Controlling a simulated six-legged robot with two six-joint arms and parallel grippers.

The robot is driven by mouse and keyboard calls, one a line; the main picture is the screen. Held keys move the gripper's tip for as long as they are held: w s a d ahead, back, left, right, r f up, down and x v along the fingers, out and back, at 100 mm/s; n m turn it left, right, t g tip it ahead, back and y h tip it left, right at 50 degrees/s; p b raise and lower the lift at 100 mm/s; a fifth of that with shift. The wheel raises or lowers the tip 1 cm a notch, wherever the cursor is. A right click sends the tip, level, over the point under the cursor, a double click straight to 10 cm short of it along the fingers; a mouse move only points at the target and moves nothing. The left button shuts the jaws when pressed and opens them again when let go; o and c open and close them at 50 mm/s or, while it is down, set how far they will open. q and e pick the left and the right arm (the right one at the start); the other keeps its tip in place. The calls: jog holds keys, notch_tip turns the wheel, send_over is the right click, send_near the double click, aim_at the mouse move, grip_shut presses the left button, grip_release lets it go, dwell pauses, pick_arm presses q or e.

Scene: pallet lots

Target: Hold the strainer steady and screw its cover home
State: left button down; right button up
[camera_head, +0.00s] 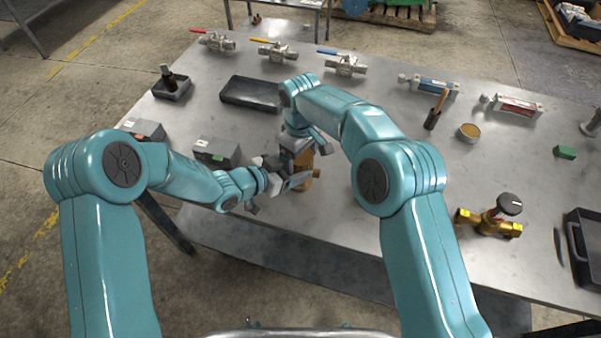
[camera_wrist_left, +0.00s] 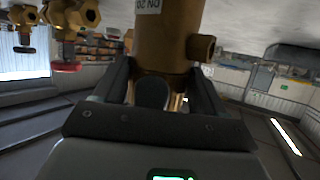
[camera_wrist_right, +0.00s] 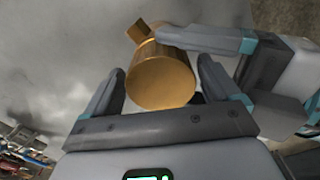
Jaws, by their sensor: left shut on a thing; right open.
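The brass strainer (camera_head: 304,168) stands between my two grippers above the near edge of the metal bench. It also shows in the left wrist view (camera_wrist_left: 170,40), with a white label and a side stub. My left gripper (camera_head: 292,181) is shut on the strainer's body from the side. My right gripper (camera_head: 308,148) is above it, open. In the right wrist view the strainer's round brass end (camera_wrist_right: 161,82) shows between the open fingers, with a gap on at least the left. I cannot tell the cover apart from this brass end.
Black tray (camera_head: 250,93) and grey boxes (camera_head: 217,152) lie left and behind. Several lever valves (camera_head: 276,52) line the back. A brass valve with a black knob (camera_head: 490,217), a round dish (camera_head: 469,132) and a black case (camera_head: 583,240) are right. The bench middle is fairly clear.

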pick_arm(q)
jog(key=shift+w+r, duration=0.1)
pick_arm(e)
jog(key=c, duration=1)
jog(key=shift+m, duration=0.9)
jog(key=shift+c, duration=0.2)
jog(key=o, duration=1.2)
jog(key=shift+o, duration=0.2)
notch_tip(320, 180, up, 12)
pick_arm(q)
grip_release()
jog(key=shift+s+a, duration=0.2)
jog(key=b+v, duration=0.2)
jog(key=v, duration=1.4)
pick_arm(e)
notch_tip(320, 180, down, 2)
jog(key=shift+f, duration=0.1)
